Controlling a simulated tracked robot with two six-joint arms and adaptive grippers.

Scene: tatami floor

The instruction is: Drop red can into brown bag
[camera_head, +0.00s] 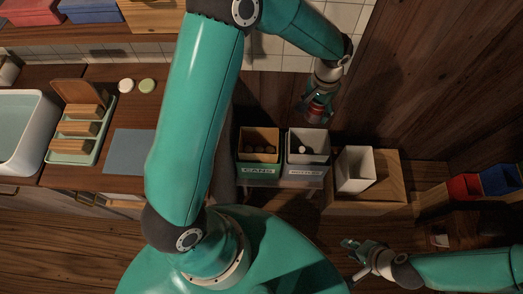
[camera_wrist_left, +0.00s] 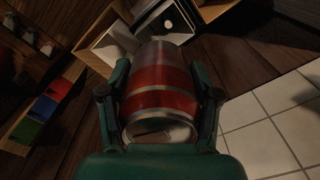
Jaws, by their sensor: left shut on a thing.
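The red can (camera_wrist_left: 160,100) is held between the two fingers of my left gripper (camera_wrist_left: 160,95), which is shut on it in the left wrist view. In the head view, my left gripper (camera_head: 317,108) holds the red can (camera_head: 316,113) above and behind the bins. The brown bag (camera_head: 259,136) lines the left bin, labelled CANS, and has several small items inside. The can is up and to the right of this bag, nearer the white-lined bin. My right gripper (camera_head: 356,258) is low at the right, apart from the bins, and looks open and empty.
A bin with a white liner (camera_head: 308,137) stands right beside the brown-lined one. A white open box (camera_head: 355,170) stands on a wooden crate (camera_head: 392,185) further right. Red and blue bins (camera_head: 466,187) are at the far right. A counter with a green tray (camera_head: 82,135) is at left.

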